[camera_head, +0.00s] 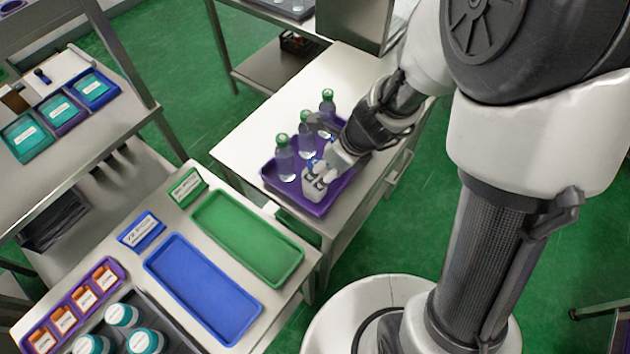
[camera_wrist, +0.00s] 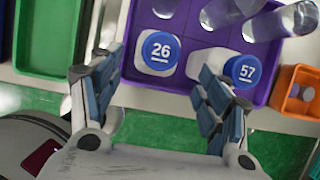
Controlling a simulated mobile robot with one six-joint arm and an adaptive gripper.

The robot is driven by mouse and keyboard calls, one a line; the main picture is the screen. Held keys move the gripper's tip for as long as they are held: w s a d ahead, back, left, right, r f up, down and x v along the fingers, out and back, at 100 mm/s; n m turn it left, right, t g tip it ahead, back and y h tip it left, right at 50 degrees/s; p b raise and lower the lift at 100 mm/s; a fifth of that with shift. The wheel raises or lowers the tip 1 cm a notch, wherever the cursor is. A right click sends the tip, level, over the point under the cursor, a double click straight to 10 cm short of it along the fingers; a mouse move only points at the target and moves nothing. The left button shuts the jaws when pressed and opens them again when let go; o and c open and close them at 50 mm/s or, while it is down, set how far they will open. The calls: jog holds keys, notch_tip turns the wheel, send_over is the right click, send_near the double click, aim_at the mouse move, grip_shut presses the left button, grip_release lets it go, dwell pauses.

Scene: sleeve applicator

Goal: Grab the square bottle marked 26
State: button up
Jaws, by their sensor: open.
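The square bottle marked 26 (camera_wrist: 158,52) is white with a round blue cap and stands in a purple tray (camera_wrist: 188,84). In the wrist view its cap lies between the fingertips of my gripper (camera_wrist: 160,72). The fingers are open and spread to both sides, with no visible contact. A similar bottle marked 57 (camera_wrist: 243,70) is at the right, close beside the right finger and partly hidden by it. In the head view my gripper (camera_head: 326,168) is low over the purple tray (camera_head: 337,194); I cannot tell the numbers there.
Clear green-capped bottles (camera_head: 285,160) stand in the same tray. An orange bin (camera_wrist: 297,92) is right of it in the wrist view. In the head view, an empty green tray (camera_head: 247,238) and a blue tray (camera_head: 203,288) lie on the nearer table.

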jog(key=shift+b+x, duration=0.4)
jog(key=shift+x, duration=0.75)
jog(key=b+x, duration=0.2)
jog(key=x, duration=0.1)
jog(key=b+x, duration=0.1)
jog(key=x, duration=0.1)
jog(key=shift+s+a+b, duration=0.1)
jog(key=shift+a+b, duration=0.2)
jog(key=shift+a, duration=0.05)
jog(key=shift+r, duration=0.1)
jog(key=shift+c, duration=0.6)
jog(key=c, duration=1.3)
